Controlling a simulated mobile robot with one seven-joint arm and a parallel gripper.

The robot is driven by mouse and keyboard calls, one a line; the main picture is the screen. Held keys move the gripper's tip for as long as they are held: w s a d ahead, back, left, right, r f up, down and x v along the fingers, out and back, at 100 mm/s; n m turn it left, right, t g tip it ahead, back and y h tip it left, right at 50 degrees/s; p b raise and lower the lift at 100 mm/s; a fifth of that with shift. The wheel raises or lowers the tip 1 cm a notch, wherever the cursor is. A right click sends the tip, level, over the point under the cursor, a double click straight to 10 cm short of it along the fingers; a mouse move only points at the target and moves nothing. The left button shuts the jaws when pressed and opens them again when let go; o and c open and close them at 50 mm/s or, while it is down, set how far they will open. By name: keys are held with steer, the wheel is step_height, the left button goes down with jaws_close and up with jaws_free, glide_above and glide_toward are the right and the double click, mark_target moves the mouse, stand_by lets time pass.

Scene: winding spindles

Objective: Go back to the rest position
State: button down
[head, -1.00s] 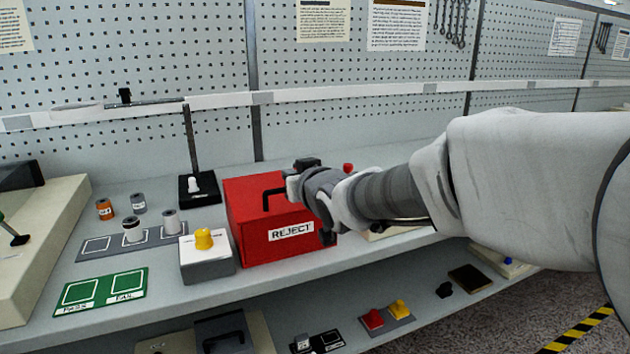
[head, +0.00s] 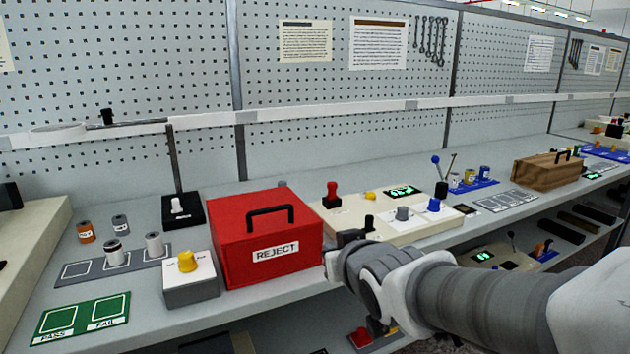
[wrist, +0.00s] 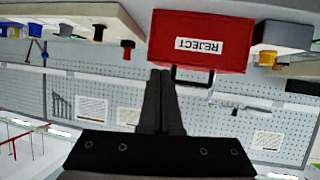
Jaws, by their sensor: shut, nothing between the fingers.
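My gripper (head: 357,238) is in the head view just right of the red REJECT box (head: 268,236), in front of the cream control panel (head: 385,222). My arm reaches in from the lower right. The wrist view is upside down and shows my gripper's fingers (wrist: 163,102) shut together and empty. The red box (wrist: 200,42) appears beyond the fingertips there, with its black handle beside them. I cannot tell the exact gap between gripper and box.
A grey box with a yellow knob (head: 188,277) stands left of the red box. Several spools and a green PASS/FAIL mat (head: 82,318) are further left. A wooden box (head: 548,171) stands at the right. A lower shelf holds more items.

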steer(key=s+d+f+m+g+h, duration=0.25)
steer(key=s+d, duration=0.35)
steer(key=s, duration=0.4)
steer(key=s+d+f+m+g+h, duration=0.15)
steer(key=s+d+g, duration=0.3)
steer(key=s, duration=0.55)
step_height(320, 180, up, 18)
steer(key=p, duration=1.8)
steer(key=shift+d+f+y, duration=0.2)
steer(key=shift+d+y, duration=0.05)
steer(key=shift+y, duration=0.05)
